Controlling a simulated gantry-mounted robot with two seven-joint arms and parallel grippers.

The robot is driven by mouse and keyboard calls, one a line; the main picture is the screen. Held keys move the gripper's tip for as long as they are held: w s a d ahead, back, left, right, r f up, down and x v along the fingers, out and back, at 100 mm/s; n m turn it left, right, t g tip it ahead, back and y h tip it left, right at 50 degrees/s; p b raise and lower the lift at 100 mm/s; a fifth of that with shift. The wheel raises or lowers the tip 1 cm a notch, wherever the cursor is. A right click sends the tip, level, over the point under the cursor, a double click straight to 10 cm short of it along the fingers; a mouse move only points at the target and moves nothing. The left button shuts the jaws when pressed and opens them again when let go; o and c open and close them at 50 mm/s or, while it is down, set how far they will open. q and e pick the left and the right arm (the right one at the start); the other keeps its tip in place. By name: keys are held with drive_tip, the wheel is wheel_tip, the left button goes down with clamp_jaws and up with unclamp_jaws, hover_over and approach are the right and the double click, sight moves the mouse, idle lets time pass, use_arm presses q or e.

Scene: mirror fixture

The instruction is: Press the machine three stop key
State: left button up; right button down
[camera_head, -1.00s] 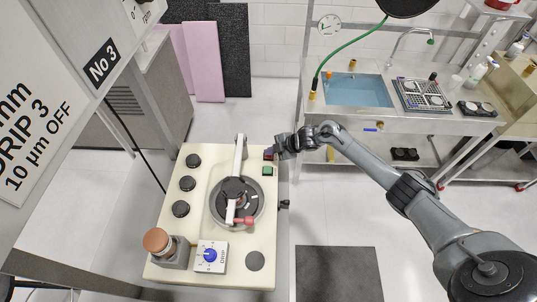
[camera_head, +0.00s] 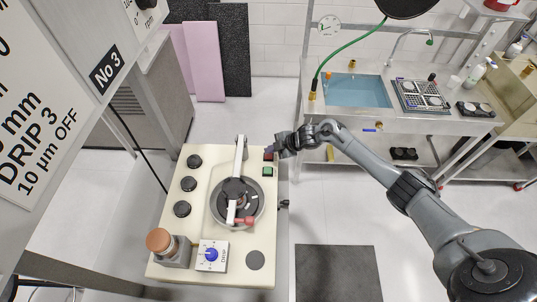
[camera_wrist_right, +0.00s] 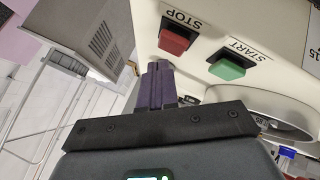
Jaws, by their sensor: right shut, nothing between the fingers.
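The red stop key (camera_head: 268,157) is at the back right corner of the cream machine top (camera_head: 205,225), with the green start key (camera_head: 268,171) just in front of it. In the right wrist view the red key (camera_wrist_right: 174,40) is under the label STOP, and the green key (camera_wrist_right: 228,68) is under START. My right gripper (camera_head: 272,150) is beside the stop key at the machine's back right edge. Its purple fingers (camera_wrist_right: 160,84) are shut and empty, just short of the red key in the wrist view; contact is not visible. My left gripper is out of view.
A lever arm (camera_head: 240,155) and round plate stand left of the keys. Several black knobs (camera_head: 189,184) line the machine's left side, with a blue dial (camera_head: 211,255) in front. A No 3 sign (camera_head: 107,68) hangs at the left. A sink (camera_head: 358,92) is at the back right.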

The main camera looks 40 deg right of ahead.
sight(271, 156)
drive_tip(key=shift+r+p, duration=0.75)
drive_tip(key=shift+r, duration=0.1)
wheel_tip(271, 156, up, 3)
drive_tip(key=p, duration=0.3)
drive_tip(key=shift+r, duration=0.2)
